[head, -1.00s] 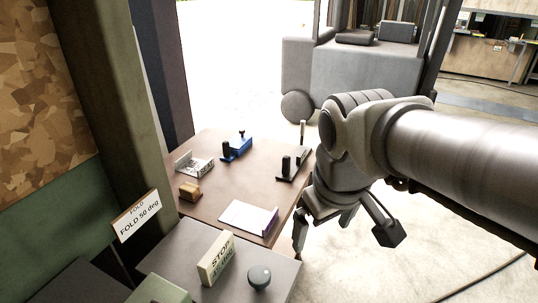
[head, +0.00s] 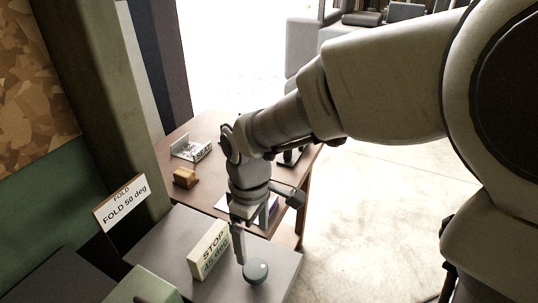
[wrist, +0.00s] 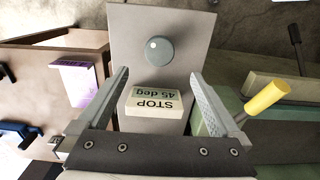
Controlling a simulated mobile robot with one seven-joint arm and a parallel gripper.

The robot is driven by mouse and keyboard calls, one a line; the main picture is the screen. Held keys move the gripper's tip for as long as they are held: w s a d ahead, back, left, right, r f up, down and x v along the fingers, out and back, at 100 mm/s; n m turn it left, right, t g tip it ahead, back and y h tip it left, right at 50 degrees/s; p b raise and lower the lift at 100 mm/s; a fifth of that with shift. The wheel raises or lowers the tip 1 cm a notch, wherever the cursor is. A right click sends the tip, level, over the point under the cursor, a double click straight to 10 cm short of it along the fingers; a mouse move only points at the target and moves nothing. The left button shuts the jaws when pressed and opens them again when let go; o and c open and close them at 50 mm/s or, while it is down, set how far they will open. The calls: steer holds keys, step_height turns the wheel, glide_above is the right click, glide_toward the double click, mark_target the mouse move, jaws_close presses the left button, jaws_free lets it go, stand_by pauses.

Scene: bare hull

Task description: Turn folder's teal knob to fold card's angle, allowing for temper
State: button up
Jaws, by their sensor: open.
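The teal-grey round knob (head: 256,271) with a pale dot sits on the grey panel (head: 165,240) at the bottom of the head view. It shows whole in the wrist view (wrist: 159,51), the dot left of its middle. A cream block reading "STOP 45 deg" (head: 208,250) stands beside it, also seen in the wrist view (wrist: 154,103). The fold card (head: 123,203) reads "FOLD 50 deg". My gripper (head: 252,238) is open and empty above the panel close to the knob; in the wrist view the knob lies just beyond its fingertips. I cannot tell its height above the knob.
A brown table (head: 180,205) adjoins behind, with a small wooden block (head: 186,178) and a light bracket with print (head: 191,148). The wrist view shows a purple-edged plate (wrist: 75,80) on the left and a yellow handle (wrist: 263,99) by a green body on the right.

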mark_target(255, 268)
step_height(255, 268, down, 11)
steer(key=shift+b, duration=0.6)
